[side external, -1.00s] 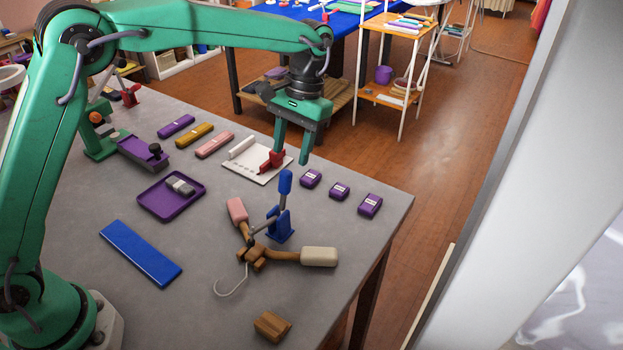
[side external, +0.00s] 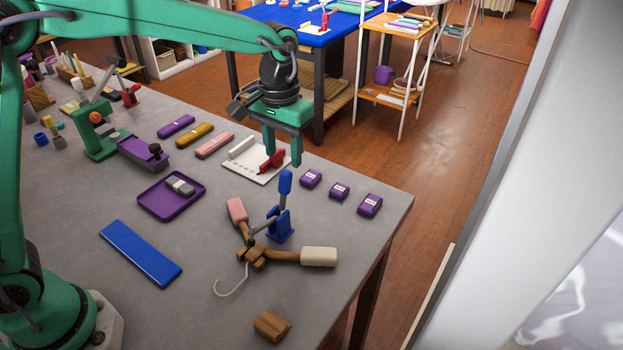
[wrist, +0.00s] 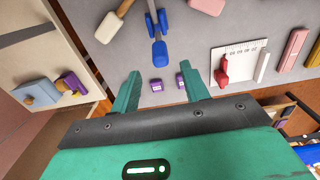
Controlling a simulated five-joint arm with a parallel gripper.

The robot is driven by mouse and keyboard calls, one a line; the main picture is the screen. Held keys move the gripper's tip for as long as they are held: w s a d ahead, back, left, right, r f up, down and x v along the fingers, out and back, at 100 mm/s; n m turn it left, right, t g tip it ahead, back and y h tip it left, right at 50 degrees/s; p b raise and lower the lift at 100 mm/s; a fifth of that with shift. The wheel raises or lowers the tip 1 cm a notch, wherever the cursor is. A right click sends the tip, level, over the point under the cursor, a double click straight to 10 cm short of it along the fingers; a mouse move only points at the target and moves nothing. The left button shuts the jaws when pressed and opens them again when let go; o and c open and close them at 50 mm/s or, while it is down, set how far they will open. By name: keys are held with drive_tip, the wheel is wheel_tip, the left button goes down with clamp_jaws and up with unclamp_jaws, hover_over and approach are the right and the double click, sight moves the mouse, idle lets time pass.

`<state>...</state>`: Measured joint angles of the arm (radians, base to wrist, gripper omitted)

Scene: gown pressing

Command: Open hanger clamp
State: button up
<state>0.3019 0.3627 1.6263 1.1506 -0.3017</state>
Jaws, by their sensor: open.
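The hanger clamp (side external: 281,222) has a blue base and a blue handle (side external: 285,182) that stands upright. Its dark arm reaches down-left to the middle of the wooden hanger (side external: 283,256), which lies on the table with a hook, a pink padded end and a cream padded end. My gripper (side external: 283,160) is open and empty, fingers down, above the table behind the handle and apart from it. In the wrist view the handle (wrist: 159,51) lies ahead of my open fingers (wrist: 162,74), between their lines. Whether the clamp tip touches the hanger is unclear.
A white board with a red clamp (side external: 273,160) lies close beside my gripper. Several small purple blocks (side external: 340,191) sit right of it, near the table edge. A purple tray (side external: 152,205), a blue strip (side external: 140,253) and a wooden block (side external: 271,326) lie on the grey table.

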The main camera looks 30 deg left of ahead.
sight(285, 172)
drive_tip(key=shift+f, duration=0.15)
drive_tip(key=shift+f, duration=3.75)
clamp_jaws()
